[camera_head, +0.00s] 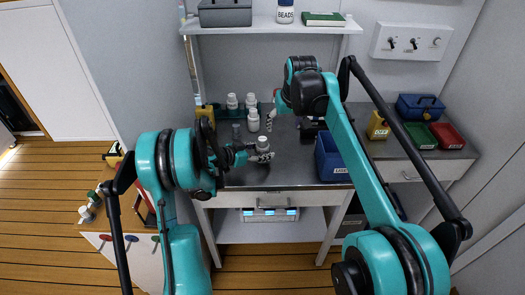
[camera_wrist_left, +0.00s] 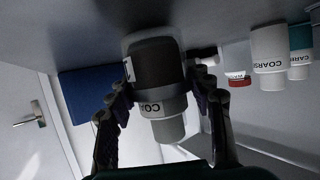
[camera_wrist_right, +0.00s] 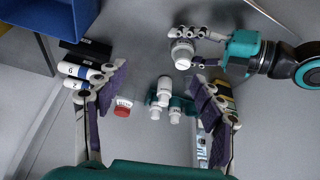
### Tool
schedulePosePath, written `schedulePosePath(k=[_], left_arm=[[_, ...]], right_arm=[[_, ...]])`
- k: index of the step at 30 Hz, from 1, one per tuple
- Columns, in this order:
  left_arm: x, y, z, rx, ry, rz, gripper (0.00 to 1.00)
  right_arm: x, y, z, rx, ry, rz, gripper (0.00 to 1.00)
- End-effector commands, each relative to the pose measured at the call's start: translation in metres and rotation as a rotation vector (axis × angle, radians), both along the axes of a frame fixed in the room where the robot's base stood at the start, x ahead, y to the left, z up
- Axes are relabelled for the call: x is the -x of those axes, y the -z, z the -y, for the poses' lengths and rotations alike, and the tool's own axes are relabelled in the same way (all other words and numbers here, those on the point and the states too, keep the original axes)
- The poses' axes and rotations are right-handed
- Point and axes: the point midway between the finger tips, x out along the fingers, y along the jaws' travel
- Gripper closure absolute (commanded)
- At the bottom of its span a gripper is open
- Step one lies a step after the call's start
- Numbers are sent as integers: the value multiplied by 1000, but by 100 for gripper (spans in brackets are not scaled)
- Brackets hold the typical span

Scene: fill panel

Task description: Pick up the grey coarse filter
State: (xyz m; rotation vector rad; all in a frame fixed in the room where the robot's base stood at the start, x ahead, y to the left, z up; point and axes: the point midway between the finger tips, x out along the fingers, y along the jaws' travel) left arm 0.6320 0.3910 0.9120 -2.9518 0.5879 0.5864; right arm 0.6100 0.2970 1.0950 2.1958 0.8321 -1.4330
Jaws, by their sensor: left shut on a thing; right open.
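The grey coarse filter (camera_wrist_left: 158,65) is a dark grey cylinder with a lighter grey end and a white label, partly readable as "CO". My left gripper (camera_head: 262,157) is shut on it, with a finger on each side in the left wrist view. In the head view only the filter's pale top (camera_head: 262,143) shows clearly, above the dark worktop. The held filter also shows in the right wrist view (camera_wrist_right: 182,54). My right gripper (camera_wrist_right: 160,108) is open and empty, with its fingers wide apart above the worktop. In the head view its fingers are near the standing white filters.
White filters (camera_head: 232,101) stand at the back left of the worktop (camera_head: 285,178). A blue bin (camera_head: 331,160) stands right of the held filter. A shelf (camera_head: 270,26) hangs above.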

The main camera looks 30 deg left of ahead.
Motion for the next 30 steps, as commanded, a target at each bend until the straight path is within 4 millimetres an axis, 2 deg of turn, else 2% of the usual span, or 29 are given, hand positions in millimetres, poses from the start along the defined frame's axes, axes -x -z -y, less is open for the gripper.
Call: schedulePosePath(k=[1, 3, 7, 11, 18, 26, 30], left_arm=[[0, 1, 0, -2, -1, 0, 80], [0, 1, -1, -2, -1, 0, 80], [0, 1, -1, -2, -1, -1, 80], [0, 1, -1, -2, -1, -1, 80], [0, 1, -1, -2, -1, -1, 80], [0, 1, -1, -2, -1, -1, 80], [0, 1, -1, -2, -1, 0, 80]], right_arm=[[2, 7, -18, 4, -22, -5, 32], [6, 14, -36, 8, -44, -10, 32], [11, 23, -55, 13, -68, -15, 32], [9, 36, -64, 15, -75, -16, 32], [-2, 75, -76, 15, -75, -16, 32], [-9, 96, -81, 15, -75, -16, 32], [-17, 116, -86, 15, -74, -17, 32]])
